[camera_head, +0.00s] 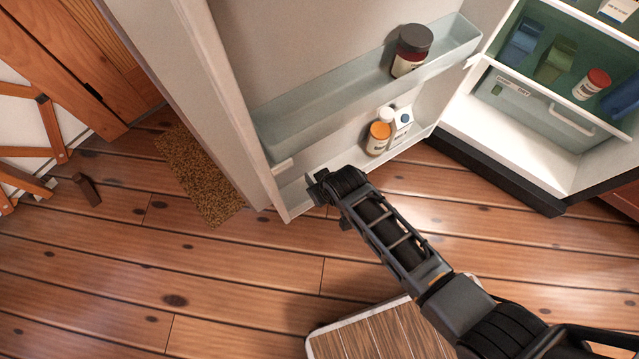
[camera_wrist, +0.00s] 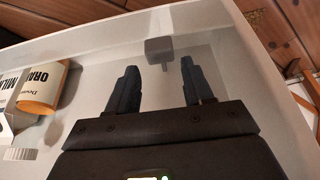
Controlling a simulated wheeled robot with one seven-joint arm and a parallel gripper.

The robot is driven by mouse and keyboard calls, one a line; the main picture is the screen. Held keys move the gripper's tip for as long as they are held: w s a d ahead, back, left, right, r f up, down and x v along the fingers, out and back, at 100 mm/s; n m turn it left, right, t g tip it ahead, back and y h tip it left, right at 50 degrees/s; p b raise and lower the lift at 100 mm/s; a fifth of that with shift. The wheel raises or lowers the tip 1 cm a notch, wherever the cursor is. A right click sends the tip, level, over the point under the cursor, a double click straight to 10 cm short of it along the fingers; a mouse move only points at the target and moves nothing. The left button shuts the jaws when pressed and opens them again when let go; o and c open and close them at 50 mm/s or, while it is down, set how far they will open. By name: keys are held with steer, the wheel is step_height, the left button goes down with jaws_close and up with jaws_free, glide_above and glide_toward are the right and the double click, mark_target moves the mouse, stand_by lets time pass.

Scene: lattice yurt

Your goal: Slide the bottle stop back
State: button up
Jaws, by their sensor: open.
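In the wrist view a small grey block on a pale stem (camera_wrist: 160,48), which looks like the bottle stop, is at the door shelf. It appears just beyond and between the two dark fingertips of my gripper (camera_wrist: 157,78). The fingers are apart with nothing between them, and I cannot tell whether either touches the stop. In the head view my gripper (camera_head: 318,188) is at the left end of the lower door shelf (camera_head: 297,200). The stop cannot be made out there, as my gripper and wrist cover that area.
A dark-lidded jar (camera_head: 410,55) is on the upper shelf (camera_head: 330,103). The open fridge (camera_head: 505,150) is at right.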

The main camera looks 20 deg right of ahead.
steer(key=shift+p+v, duration=0.45)
steer(key=shift+v, duration=1.25)
